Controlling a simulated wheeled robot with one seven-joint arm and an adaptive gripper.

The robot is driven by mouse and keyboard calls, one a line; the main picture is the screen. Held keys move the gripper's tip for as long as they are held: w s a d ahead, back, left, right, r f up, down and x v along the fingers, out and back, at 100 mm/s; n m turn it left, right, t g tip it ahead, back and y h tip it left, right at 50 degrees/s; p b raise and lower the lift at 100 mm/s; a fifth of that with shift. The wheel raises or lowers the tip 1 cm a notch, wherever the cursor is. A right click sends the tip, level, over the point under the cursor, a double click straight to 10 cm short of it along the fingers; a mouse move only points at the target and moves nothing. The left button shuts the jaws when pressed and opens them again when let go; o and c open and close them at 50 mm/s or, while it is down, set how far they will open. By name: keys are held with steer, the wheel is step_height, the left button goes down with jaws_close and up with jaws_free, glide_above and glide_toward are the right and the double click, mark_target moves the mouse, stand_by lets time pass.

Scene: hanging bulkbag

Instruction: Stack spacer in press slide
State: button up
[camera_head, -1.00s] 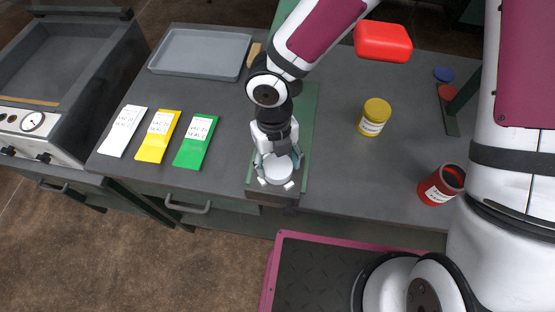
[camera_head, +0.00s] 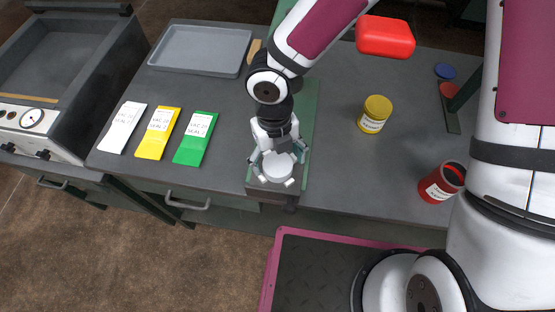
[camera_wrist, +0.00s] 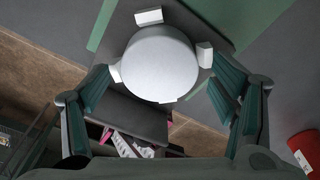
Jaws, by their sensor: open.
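A round white spacer (camera_head: 278,167) lies at the front end of the green press slide (camera_head: 304,115), near the table's front edge. In the wrist view the spacer (camera_wrist: 160,63) sits among small white blocks (camera_wrist: 149,16) around its rim. My gripper (camera_head: 278,172) is above it, pointing down. In the wrist view its two dark green fingers (camera_wrist: 165,105) are spread wide, with the spacer between and beyond them. The fingers look apart from the spacer. I cannot tell whether it is one disc or a stack.
White (camera_head: 122,128), yellow (camera_head: 158,133) and green (camera_head: 196,138) labelled packets lie left of the slide, with a grey tray (camera_head: 200,51) behind. A yellow jar (camera_head: 375,114) and a red jar (camera_head: 441,184) stand to the right. A red block-shaped thing (camera_head: 384,37) is at the upper right.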

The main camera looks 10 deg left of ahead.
mark_target(275, 159)
step_height(275, 159, up, 12)
steer(key=w, duration=0.1)
steer(key=shift+a+p, duration=0.3)
steer(key=shift+a, duration=0.1)
steer(key=shift+r, duration=0.1)
